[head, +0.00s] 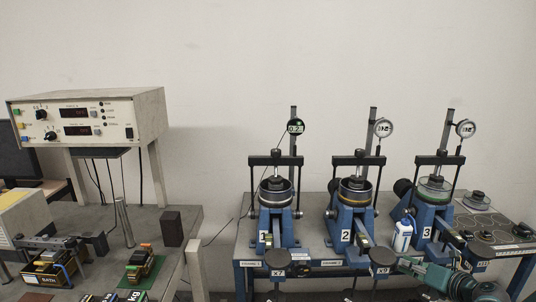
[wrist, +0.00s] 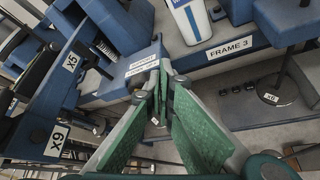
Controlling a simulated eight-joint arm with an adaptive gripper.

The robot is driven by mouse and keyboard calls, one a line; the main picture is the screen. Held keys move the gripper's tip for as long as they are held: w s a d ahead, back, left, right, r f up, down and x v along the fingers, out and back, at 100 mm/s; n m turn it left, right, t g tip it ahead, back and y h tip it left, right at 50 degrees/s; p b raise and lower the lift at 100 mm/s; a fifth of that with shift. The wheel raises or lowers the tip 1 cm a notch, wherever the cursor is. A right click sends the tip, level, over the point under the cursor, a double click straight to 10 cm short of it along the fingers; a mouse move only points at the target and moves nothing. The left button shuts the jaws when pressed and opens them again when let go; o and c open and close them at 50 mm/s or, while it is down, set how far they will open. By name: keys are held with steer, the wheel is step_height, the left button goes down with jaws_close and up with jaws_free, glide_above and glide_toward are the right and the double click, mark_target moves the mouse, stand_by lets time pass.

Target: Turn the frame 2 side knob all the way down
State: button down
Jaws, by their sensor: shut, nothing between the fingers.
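Frame 2 (head: 352,215) is the middle of three blue lever frames in the head view, with a white "2" plate, a cup on top and a dial gauge behind. A small pale knob (head: 376,213) shows on its right side, though I cannot tell its turned position. My green gripper (head: 402,263) is low and to the right of frame 2, in front of frame 3. I cannot make out the knob in the wrist view.
Frame 1 (head: 275,215) stands left and frame 3 (head: 430,215) right. A white-and-blue bottle (head: 402,235) stands between frames 2 and 3; it also shows in the wrist view (wrist: 189,20).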

steer(key=shift+w, duration=0.45)
steer(key=shift+a+f, duration=0.1)
steer(key=shift+a, duration=0.1)
stand_by(0.5)
steer(key=shift+a+r, duration=0.6)
steer(key=shift+a, duration=0.05)
stand_by(0.6)
steer(key=shift+a+r+b, duration=0.3)
steer(key=shift+a+b, duration=0.15)
steer(key=shift+a, duration=0.45)
stand_by(0.5)
steer(key=shift+d+r, duration=0.1)
steer(key=shift+r, duration=0.3)
steer(key=shift+s, duration=0.1)
stand_by(0.5)
steer(key=s, duration=0.6)
stand_by(0.4)
